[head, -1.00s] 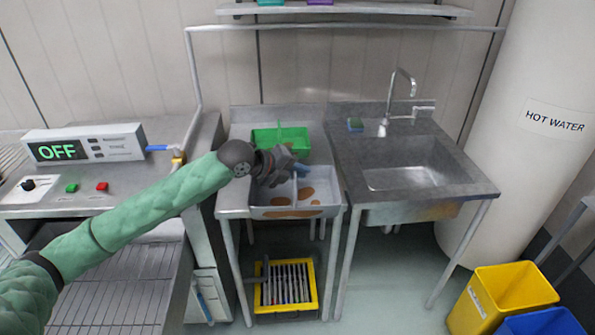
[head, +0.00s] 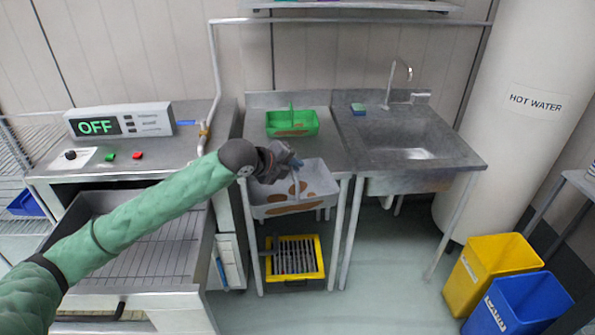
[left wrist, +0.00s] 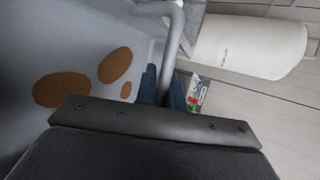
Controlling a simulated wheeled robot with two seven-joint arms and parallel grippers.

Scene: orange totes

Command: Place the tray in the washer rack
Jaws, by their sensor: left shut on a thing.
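A grey tray (head: 262,208) with brown stains and a centre handle hangs at the front edge of the metal table (head: 258,138). My left gripper (head: 290,163) is shut on the tray's handle. In the left wrist view the blue fingers (left wrist: 163,88) close around the grey handle bar, and the stained tray (left wrist: 75,60) fills the left side. A green tray (head: 292,124), also stained, stands on the table behind. The washer (head: 140,185), its display reading OFF, is on the left, with a wire washer rack (head: 150,262) in its open pull-out. My right gripper is not in view.
A sink (head: 405,150) stands right of the table. A yellow crate (head: 322,270) with dark slats sits below the table. Yellow (head: 480,275) and blue (head: 520,305) bins stand at the lower right. The floor before the sink is clear.

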